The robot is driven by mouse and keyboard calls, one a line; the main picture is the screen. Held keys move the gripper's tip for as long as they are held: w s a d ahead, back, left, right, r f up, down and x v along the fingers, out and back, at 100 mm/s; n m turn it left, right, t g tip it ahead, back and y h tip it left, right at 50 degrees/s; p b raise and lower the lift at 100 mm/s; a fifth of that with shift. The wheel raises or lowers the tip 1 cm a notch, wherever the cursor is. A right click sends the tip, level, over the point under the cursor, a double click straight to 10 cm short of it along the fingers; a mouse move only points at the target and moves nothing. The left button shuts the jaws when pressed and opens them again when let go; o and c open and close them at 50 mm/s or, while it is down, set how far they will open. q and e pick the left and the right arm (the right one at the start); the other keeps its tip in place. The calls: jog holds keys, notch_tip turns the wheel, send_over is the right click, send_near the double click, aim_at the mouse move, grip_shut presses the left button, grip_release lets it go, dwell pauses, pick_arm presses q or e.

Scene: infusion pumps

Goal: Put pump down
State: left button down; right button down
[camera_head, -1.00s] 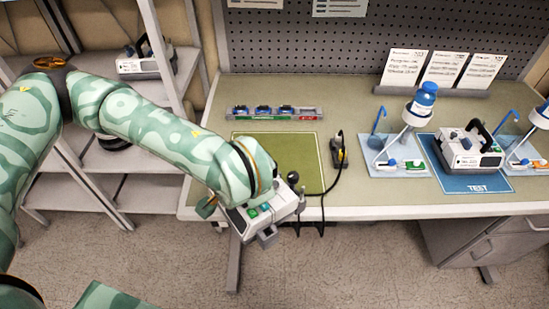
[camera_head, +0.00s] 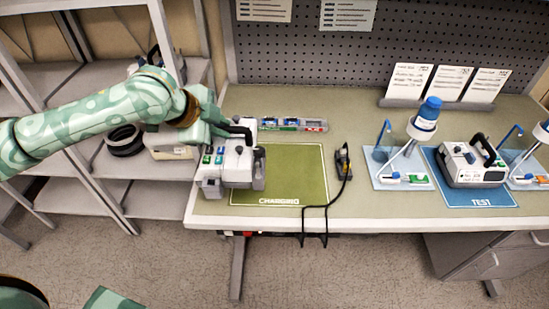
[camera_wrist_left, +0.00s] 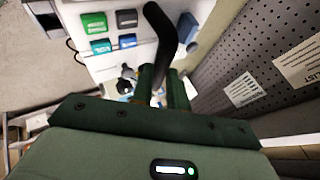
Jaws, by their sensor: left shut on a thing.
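My left gripper (camera_head: 222,130) is shut on the black handle of a white pump (camera_head: 238,165). The handle (camera_wrist_left: 160,35) stands between the fingers in the left wrist view, with the pump's green and teal buttons (camera_wrist_left: 95,22) beyond. In the head view the pump is upright at the table's left end, overlapping the left edge of the green charging mat (camera_head: 300,180). I cannot tell if its base touches the table. A second white pump (camera_head: 470,165) stands on the blue TEST mat (camera_head: 485,198). My right gripper is not in view.
A black plug device (camera_head: 343,162) with a cable lies right of the green mat. Pole stands on trays (camera_head: 385,182) flank the TEST mat. Shelves (camera_head: 95,165) are at left. Most of the green mat is bare.

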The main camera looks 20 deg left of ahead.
aim_at(248, 122)
pick_arm(q)
jog(key=w+d+f, duration=0.1)
jog(key=w, duration=0.1)
jog(key=w+d+f+b, duration=0.1)
jog(key=w, duration=0.1)
jog(key=w+d+f, duration=0.1)
jog(key=w, duration=0.2)
jog(key=shift+d+f+b, duration=0.15)
jog(key=shift+d+b, duration=0.1)
jog(key=shift+b, duration=0.1)
jog(key=s+f+b+x, duration=0.1)
jog(key=b+x, duration=0.2)
jog(key=x, duration=0.8)
jog(key=shift+a, duration=0.15)
jog(key=shift+s, duration=0.1)
jog(key=c, duration=1.6)
grip_release()
jog(key=shift+s+f, duration=0.1)
jog(key=shift+f, duration=0.05)
jog(key=shift+o, duration=1.2)
